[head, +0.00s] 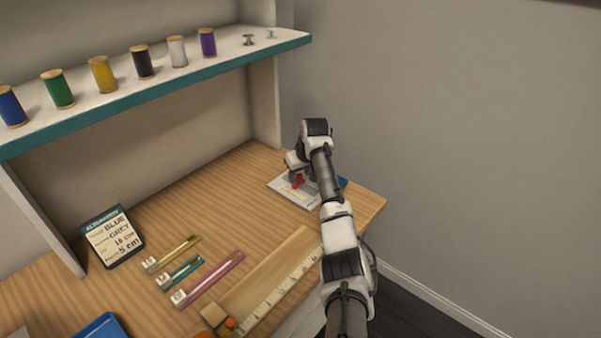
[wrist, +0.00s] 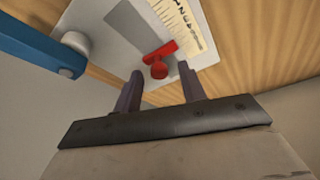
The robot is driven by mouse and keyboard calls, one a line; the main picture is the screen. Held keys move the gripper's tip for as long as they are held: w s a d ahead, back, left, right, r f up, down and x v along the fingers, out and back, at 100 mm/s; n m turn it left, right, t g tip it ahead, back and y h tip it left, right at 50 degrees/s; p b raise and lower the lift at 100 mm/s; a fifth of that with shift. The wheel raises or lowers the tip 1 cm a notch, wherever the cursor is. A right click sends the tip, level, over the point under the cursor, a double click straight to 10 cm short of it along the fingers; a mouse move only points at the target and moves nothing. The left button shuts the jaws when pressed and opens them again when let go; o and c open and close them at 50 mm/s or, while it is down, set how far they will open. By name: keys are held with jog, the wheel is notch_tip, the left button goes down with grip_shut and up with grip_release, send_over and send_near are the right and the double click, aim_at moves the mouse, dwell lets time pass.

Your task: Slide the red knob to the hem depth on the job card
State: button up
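The red knob (wrist: 158,68) sits on a pale gauge plate (wrist: 100,20), with a red pointer beside a cream number scale (wrist: 180,22). The pointer is near the scale's lower end in the wrist view; I cannot read its exact value. In the head view the knob (head: 298,182) is partly hidden by my arm. My gripper (wrist: 160,71) is open, its dark fingertips on either side of the knob with visible gaps. Contact is not visible.
A blue arm with a grey pivot (wrist: 75,43) sits left of the knob in the wrist view. A ruler (head: 280,290) and several coloured tools (head: 210,280) lie on the desk. The shelf (head: 190,75) above holds thread spools. The desk's middle is clear.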

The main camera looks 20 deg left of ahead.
jog(key=shift+r, duration=0.1)
jog(key=b+v, duration=0.2)
jog(key=v, duration=1.1)
jog(key=shift+d+r+b, duration=0.25)
jog(key=shift+b, duration=0.1)
jog(key=shift+s, duration=0.1)
